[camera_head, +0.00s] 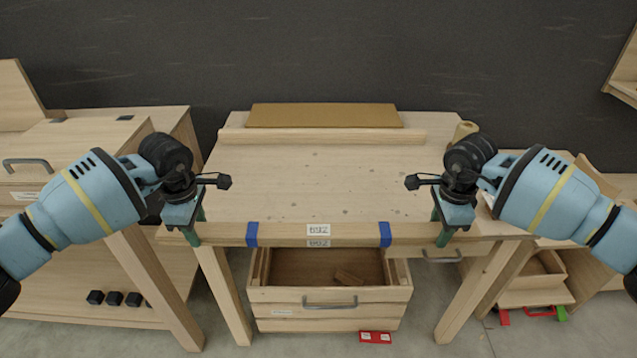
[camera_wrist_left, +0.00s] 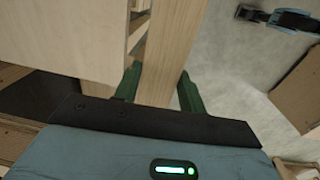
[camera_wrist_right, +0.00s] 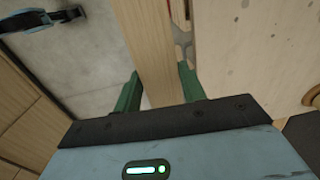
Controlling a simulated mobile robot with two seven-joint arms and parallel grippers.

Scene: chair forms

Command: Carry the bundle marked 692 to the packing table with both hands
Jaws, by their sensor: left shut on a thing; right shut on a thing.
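The bundle marked 692 (camera_head: 285,236) is a long pale wooden bar with two blue bands and white 692 labels. It lies level across the head view, along the front edge of a wooden table (camera_head: 320,180). I cannot tell whether it touches the table. My left gripper (camera_head: 190,233) is shut on the bundle near its left end, and my right gripper (camera_head: 442,233) is shut on it near its right end. In the left wrist view the bundle (camera_wrist_left: 166,60) runs between the green fingers. In the right wrist view the bundle (camera_wrist_right: 150,50) does too.
A brown board (camera_head: 322,115) and a wooden strip (camera_head: 320,136) lie at the table's back; a tan roll (camera_head: 464,131) stands at the back right. The tabletop's middle is clear. An open drawer (camera_head: 330,311) and a red item (camera_head: 375,337) are below. Cabinets flank the table.

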